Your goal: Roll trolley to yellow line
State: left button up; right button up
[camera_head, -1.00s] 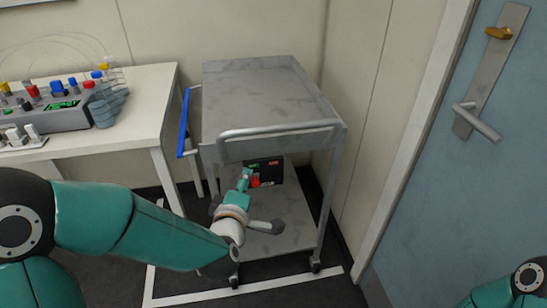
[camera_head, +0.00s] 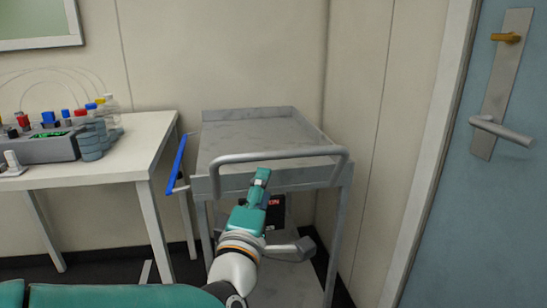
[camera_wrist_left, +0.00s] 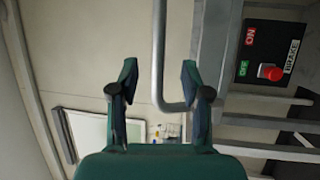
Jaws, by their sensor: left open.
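The grey metal trolley (camera_head: 250,140) stands in the corner between the table and the door, with an upper and a lower shelf. Its tubular push handle (camera_head: 280,156) faces me and also shows in the left wrist view (camera_wrist_left: 158,50). My left gripper (camera_head: 262,176) is open just below and at the handle's front bar. In the left wrist view the bar runs between the open fingers (camera_wrist_left: 158,78); contact cannot be told. A black brake box (camera_wrist_left: 269,52) with ON and OFF labels and a red button is on the trolley, partly hidden by my gripper in the head view. No yellow line shows.
A white table (camera_head: 120,155) with a shaker device (camera_head: 45,147) and bottles stands left of the trolley. A blue bar (camera_head: 177,160) sticks out at the trolley's left side. Walls are close behind and right; a blue door (camera_head: 460,220) is at the right.

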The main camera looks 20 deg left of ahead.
aim_at(273, 159)
pick_arm(q)
jog(key=w, duration=0.3)
jog(key=w+r, duration=0.1)
jog(key=w, duration=0.3)
jog(key=w+r, duration=0.1)
jog(key=w, duration=0.3)
jog(key=shift+w+a, duration=0.1)
jog(key=shift+a, duration=0.25)
grip_shut()
jog(key=shift+f, duration=0.1)
